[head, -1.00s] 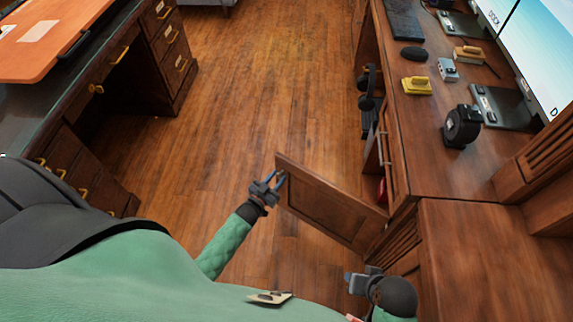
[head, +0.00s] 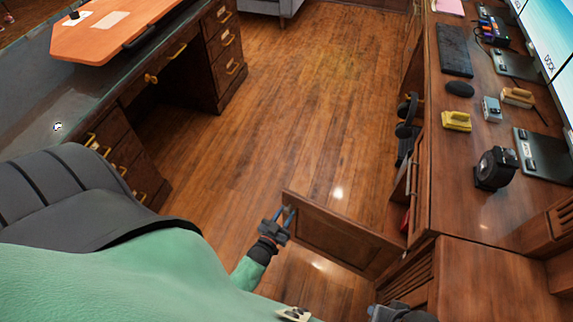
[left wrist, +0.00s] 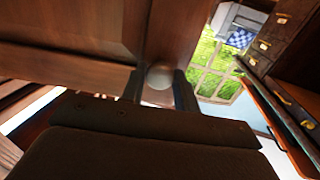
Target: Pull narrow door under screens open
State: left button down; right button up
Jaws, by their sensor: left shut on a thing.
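The narrow door (head: 338,236) is a brown wood panel under the right-hand desk, below the screens (head: 562,65). It stands swung well out from the cabinet over the floor. My left gripper (head: 288,214) is at the door's free edge. In the left wrist view its fingers (left wrist: 160,90) are shut on a round pale knob (left wrist: 160,75), with the door panel (left wrist: 65,35) behind. My right gripper (head: 378,312) shows only in part at the bottom edge of the head view, near the cabinet, and its fingers cannot be made out.
The right desk top (head: 465,200) holds a black tape dispenser (head: 495,168), a yellow hole punch (head: 456,121) and a keyboard (head: 454,50). Headphones (head: 407,112) hang at its side. Another desk (head: 95,85) and a dark chair (head: 60,195) stand left. Wood floor (head: 290,110) between is clear.

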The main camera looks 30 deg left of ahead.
pick_arm(q)
jog(key=c, duration=1.1)
grip_release()
pick_arm(e)
jog(key=shift+w+f, duration=0.1)
jog(key=shift+f, duration=0.1)
pick_arm(q)
jog(key=shift+o, duration=0.2)
jog(key=s+b, duration=0.1)
jog(key=s, duration=0.6)
jog(key=shift+s+d, duration=0.15)
jog(key=shift+s, duration=0.2)
pick_arm(e)
jog(key=shift+w+a+f+t+y, duration=0.15)
jog(key=shift+a+f, duration=0.3)
jog(key=shift+a, duration=0.1)
jog(key=shift+w+a+f+t+y, duration=0.1)
jog(key=shift+a+f+t+y, duration=0.05)
jog(key=shift+a+f, duration=0.3)
